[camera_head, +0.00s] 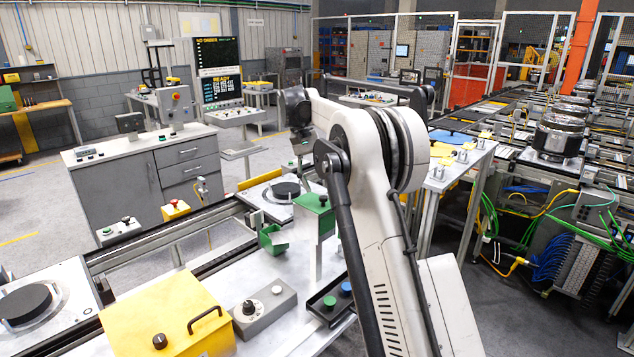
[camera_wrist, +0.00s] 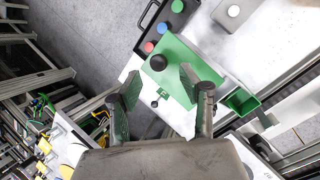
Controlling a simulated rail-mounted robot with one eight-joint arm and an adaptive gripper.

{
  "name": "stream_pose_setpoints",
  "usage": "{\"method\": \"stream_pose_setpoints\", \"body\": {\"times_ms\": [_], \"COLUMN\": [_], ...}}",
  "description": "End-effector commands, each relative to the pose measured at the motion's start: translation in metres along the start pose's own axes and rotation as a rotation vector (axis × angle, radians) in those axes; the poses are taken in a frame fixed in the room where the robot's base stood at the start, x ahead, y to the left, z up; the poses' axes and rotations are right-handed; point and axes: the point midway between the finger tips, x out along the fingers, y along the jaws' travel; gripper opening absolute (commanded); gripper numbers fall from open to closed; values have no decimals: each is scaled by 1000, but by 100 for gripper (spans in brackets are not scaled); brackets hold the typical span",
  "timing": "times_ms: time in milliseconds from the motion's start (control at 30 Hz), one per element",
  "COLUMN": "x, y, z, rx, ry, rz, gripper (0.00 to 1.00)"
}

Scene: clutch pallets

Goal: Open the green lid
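The green lid (camera_head: 313,206) with a small dark knob tops a white box near the middle of the head view, partly beside my arm. In the wrist view the green lid (camera_wrist: 207,66) lies flat, with its round black knob (camera_wrist: 158,62) near its left corner. A green latch plate with a small keyhole shape hangs on the white front. My gripper (camera_wrist: 159,80) is open and empty above the lid, its two fingers apart on either side of the front edge. Whether the fingers touch the lid cannot be told. The lid looks closed.
A green open bin (camera_head: 272,238) sits beside the white box. A yellow box (camera_head: 172,318) with a black handle, a grey box with a dial (camera_head: 262,308) and a black tray of coloured buttons (camera_head: 335,300) stand on the bench. A conveyor rail runs behind them.

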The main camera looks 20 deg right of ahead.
Motion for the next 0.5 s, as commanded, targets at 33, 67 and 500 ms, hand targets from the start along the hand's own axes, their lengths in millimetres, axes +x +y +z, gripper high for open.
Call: {"method": "stream_pose_setpoints", "body": {"times_ms": [33, 67, 500], "x": [0, 0, -44], "y": [0, 0, 0], "z": [0, 0, 0], "rx": [0, 0, 0], "ry": [0, 0, 0], "rz": [0, 0, 0], "gripper": [39, 39, 39]}}
